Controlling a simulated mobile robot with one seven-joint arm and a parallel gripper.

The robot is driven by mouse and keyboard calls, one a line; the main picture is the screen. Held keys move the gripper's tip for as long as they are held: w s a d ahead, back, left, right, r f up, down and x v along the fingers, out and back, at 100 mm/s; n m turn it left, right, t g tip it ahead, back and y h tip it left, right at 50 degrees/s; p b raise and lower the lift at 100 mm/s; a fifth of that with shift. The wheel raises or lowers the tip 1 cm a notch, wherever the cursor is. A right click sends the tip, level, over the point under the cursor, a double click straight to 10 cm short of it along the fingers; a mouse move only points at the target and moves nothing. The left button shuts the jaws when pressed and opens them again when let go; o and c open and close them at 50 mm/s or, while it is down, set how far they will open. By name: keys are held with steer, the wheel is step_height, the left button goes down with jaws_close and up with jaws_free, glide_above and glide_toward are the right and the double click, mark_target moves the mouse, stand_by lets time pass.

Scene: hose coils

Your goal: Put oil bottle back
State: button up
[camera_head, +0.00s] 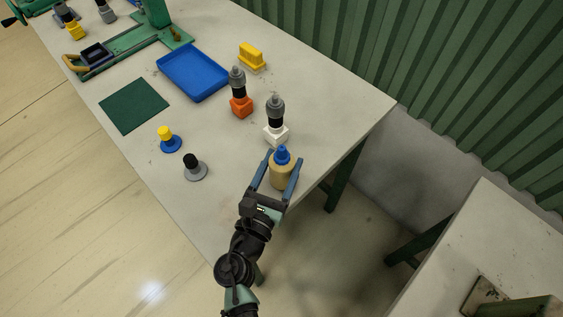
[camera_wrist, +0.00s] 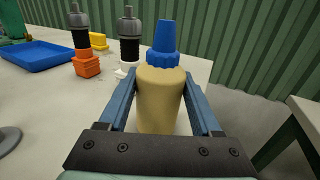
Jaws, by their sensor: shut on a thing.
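The oil bottle (camera_head: 282,174) is tan with a blue cap and nozzle. It stands upright near the right edge of the table (camera_head: 218,165). My gripper (camera_head: 276,172) is shut on it, with one blue finger on each side of its body. In the wrist view the bottle (camera_wrist: 160,98) fills the middle between the fingers (camera_wrist: 160,108). Its base is hidden there, so I cannot tell whether it touches the table.
Just beyond the bottle stand a white-based fitting (camera_head: 276,133) and an orange-based fitting (camera_head: 241,106). A corrugated wall (camera_head: 470,80) stands behind.

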steer(key=shift+f+b, duration=0.6)
stand_by(0.6)
steer(key=o, duration=1.1)
steer(key=shift+c, duration=0.2)
steer(key=shift+p+v, duration=0.75)
steer(key=shift+v, duration=3.2)
steer(key=shift+s, duration=0.15)
steer(key=b+v, duration=0.1)
steer(key=v, duration=1.1)
steer(key=shift+s, duration=0.35)
steer(key=shift+a, duration=0.1)
